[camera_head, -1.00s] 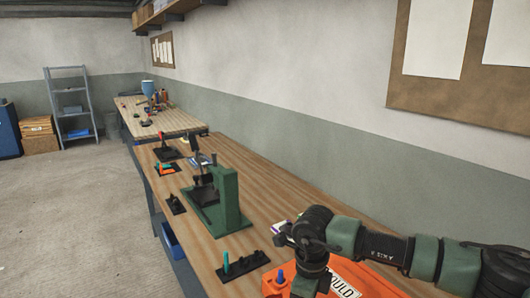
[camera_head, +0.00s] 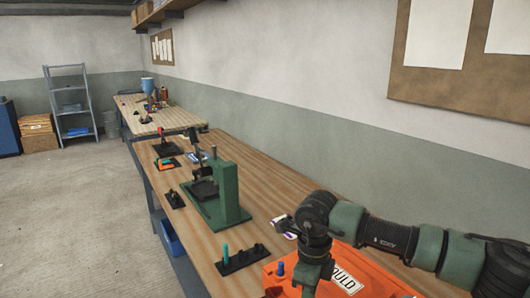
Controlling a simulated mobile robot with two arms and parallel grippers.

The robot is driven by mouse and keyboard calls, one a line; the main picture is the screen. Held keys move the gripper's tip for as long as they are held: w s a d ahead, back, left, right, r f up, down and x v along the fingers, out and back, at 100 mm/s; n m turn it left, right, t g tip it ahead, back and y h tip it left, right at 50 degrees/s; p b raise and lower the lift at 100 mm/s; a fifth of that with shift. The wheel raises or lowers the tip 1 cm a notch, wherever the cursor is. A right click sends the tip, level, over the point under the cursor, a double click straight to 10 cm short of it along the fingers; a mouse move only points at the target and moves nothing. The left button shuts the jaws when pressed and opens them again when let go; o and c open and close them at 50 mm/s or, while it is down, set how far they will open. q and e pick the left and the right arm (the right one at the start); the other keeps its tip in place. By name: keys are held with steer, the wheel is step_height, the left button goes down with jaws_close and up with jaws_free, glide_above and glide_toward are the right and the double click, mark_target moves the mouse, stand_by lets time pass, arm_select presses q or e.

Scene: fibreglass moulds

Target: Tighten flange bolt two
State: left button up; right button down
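The orange mould (camera_head: 390,283) lies on the near end of the wooden bench, partly cut off by the bottom edge. A white label with "OULD" legible (camera_head: 348,281) is on its top. A blue bolt-like piece (camera_head: 281,268) stands upright on its left part. My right arm comes in from the right, and its wrist hangs over the mould. My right gripper points down just right of the blue piece; its fingertips are hidden or cut off, so its opening is unclear. Which bolt is number two cannot be told. My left gripper is not in view.
A black holder (camera_head: 243,261) with a teal-handled tool stands left of the mould. Behind it is a green press (camera_head: 227,192). Small black stands line the bench's left edge. A small white-and-purple item (camera_head: 284,226) lies behind my wrist. The right strip of bench along the wall is clear.

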steer(key=shift+w, duration=0.15)
step_height(320, 180, up, 6)
steer(key=p, duration=0.2)
steer(key=shift+a, duration=0.2)
stand_by(0.3)
